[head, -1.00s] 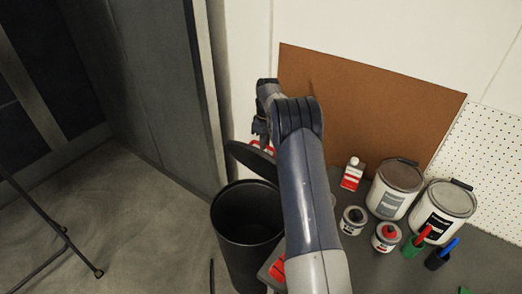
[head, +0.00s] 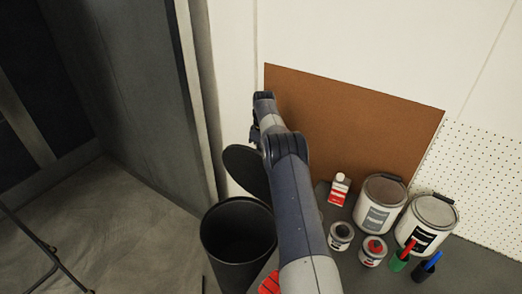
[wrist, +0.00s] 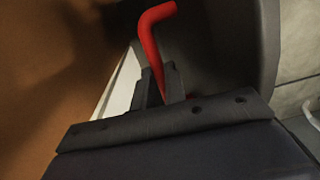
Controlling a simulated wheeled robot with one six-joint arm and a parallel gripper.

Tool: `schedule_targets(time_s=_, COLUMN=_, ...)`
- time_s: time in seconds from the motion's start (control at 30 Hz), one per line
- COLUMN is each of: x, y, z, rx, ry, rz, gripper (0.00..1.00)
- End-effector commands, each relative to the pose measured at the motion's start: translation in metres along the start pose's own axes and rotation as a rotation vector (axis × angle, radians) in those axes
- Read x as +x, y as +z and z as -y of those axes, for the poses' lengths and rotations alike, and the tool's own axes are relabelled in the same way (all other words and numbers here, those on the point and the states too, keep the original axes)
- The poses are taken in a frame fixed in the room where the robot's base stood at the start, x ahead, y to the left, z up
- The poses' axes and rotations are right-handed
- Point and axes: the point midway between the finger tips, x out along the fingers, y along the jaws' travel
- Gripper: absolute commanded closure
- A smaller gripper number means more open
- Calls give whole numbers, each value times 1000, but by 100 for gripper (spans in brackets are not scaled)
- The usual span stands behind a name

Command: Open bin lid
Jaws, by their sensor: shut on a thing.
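The black bin (head: 238,232) stands on the floor left of my arm, its round mouth open upward and dark inside. Its black lid (head: 246,168) is tilted steeply up behind the mouth, partly hidden by my arm. In the wrist view, the lid appears as a large dark rounded surface (wrist: 240,40) at the right. My gripper (wrist: 160,88) is shut on a red bent handle (wrist: 150,40), beside the lid. How the handle joins the lid is hidden. In the head view, my gripper is mostly hidden behind the wrist, near the lid's top.
A brown board (head: 350,120) leans on the wall. A grey cabinet (head: 130,100) stands left; the floor before it is mostly clear.

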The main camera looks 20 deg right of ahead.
Motion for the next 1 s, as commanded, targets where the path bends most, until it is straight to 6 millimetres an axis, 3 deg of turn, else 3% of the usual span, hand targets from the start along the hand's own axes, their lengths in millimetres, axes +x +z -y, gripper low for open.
schedule_targets(time_s=0.03, x=13, y=5, z=2, rx=3, ry=-17, rz=17, gripper=100)
schedule_targets(time_s=0.27, x=13, y=5, z=2, rx=2, ry=-17, rz=17, gripper=100)
schedule_targets(time_s=0.3, x=13, y=4, z=2, rx=2, ry=-17, rz=17, gripper=87)
schedule_targets(time_s=0.57, x=13, y=4, z=2, rx=2, ry=-15, rz=15, gripper=66)
schedule_targets(time_s=0.83, x=11, y=3, z=2, rx=1, ry=-13, rz=13, gripper=66)
schedule_targets(time_s=1.0, x=-11, y=2, z=1, rx=1, ry=-8, rz=8, gripper=66)
